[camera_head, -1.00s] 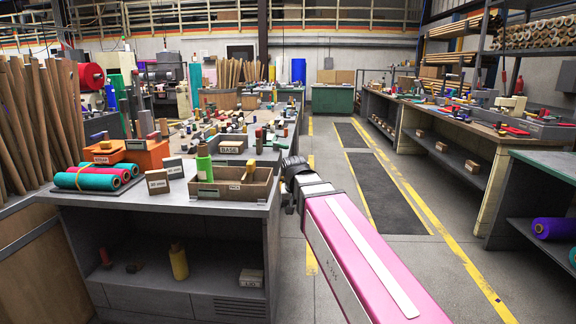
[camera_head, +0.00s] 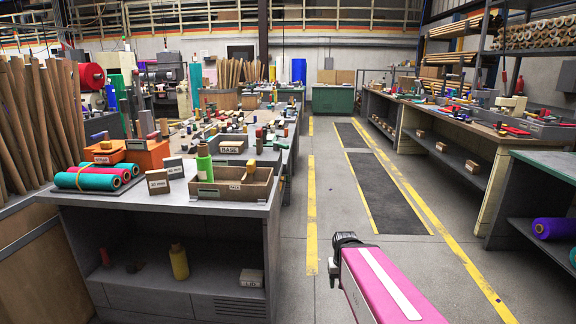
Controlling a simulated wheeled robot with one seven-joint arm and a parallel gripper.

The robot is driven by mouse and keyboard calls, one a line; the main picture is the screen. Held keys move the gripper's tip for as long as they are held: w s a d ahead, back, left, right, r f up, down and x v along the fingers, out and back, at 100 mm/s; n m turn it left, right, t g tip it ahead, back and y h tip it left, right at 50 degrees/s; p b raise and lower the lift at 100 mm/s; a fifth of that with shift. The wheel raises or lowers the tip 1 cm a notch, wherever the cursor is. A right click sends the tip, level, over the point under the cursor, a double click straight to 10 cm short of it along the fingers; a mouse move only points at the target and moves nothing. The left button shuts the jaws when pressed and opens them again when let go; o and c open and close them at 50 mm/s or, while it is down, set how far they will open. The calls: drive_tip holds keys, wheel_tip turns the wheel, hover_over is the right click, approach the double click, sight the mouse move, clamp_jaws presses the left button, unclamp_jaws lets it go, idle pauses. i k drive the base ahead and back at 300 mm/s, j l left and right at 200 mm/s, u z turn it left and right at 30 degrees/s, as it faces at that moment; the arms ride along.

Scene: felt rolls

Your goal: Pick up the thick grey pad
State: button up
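I cannot pick out a thick grey pad for certain. A small grey block (camera_head: 173,167) with a white label stands at the back of the near grey workbench (camera_head: 130,204). A brownish-grey labelled block (camera_head: 158,182) stands just in front of it. My gripper (camera_head: 333,266) is the dark end of my pink arm, low over the aisle floor to the right of the bench. It is well apart from both blocks. Its fingers are small and turned away, so I cannot see whether they are open.
Teal and red felt rolls (camera_head: 86,181) lie at the bench's left. An orange box (camera_head: 148,154), a green bottle (camera_head: 205,165) and a wooden tray (camera_head: 207,191) share the top. A yellow bottle (camera_head: 179,262) stands on the lower shelf. The aisle floor (camera_head: 330,190) is clear.

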sight(174, 164)
drive_tip(key=u, duration=1.5)
